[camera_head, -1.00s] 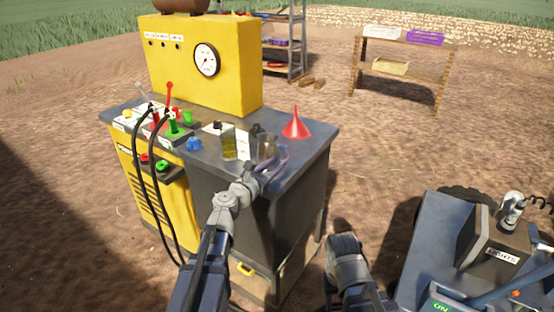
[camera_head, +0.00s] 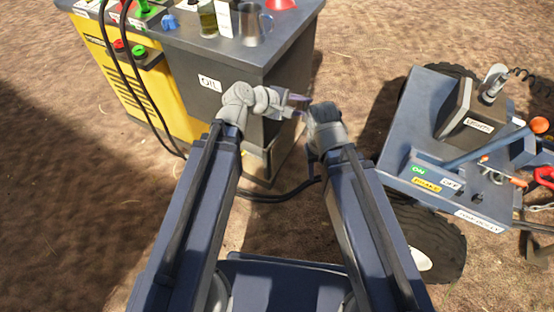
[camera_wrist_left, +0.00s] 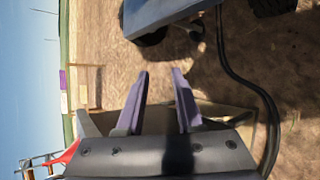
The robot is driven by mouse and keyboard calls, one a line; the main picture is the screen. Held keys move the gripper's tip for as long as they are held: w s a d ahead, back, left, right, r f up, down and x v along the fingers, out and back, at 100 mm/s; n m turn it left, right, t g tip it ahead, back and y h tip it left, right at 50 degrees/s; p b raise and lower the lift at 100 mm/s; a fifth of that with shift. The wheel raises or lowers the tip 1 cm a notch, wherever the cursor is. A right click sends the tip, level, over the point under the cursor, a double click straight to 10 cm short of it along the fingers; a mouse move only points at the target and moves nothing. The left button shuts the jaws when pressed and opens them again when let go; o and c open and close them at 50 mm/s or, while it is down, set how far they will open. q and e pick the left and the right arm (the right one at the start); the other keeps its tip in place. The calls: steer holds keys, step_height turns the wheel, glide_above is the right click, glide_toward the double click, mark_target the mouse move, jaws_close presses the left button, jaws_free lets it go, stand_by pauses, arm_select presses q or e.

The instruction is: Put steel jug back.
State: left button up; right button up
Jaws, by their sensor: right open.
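The steel jug (camera_head: 250,28) stands upright on the grey top of the yellow machine bench (camera_head: 185,42), near its front edge, handle to the right. My left gripper (camera_head: 298,101) is below and to the right of the jug, clear of it, in front of the bench's dark side. In the left wrist view its two purple fingers (camera_wrist_left: 162,98) are apart with nothing between them. My right gripper (camera_head: 322,125) is beside the left one, and its fingers are mostly hidden; it is open, and no object shows in it.
A bottle of yellow oil (camera_head: 208,20), a white carton (camera_head: 223,18) and a red funnel (camera_head: 280,4) stand near the jug. Black hoses (camera_head: 118,70) hang at the bench's left. A blue-grey wheeled cart (camera_head: 398,140) with a lever is at the right.

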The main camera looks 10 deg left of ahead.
arm_select(q)
steer(key=s+d+f+m+g+y, duration=0.1)
steer(key=s+f+m+g+y, duration=0.3)
steer(key=s+f+m, duration=0.4)
steer(key=s+a+f+m+g+y, duration=0.1)
steer(key=s+a+m+g+y, duration=0.2)
steer(key=s+a+m+y, duration=0.3)
steer(key=s+m, duration=0.1)
steer(key=m, duration=0.1)
steer(key=shift+f+m+y, duration=0.3)
steer(key=shift+f, duration=0.05)
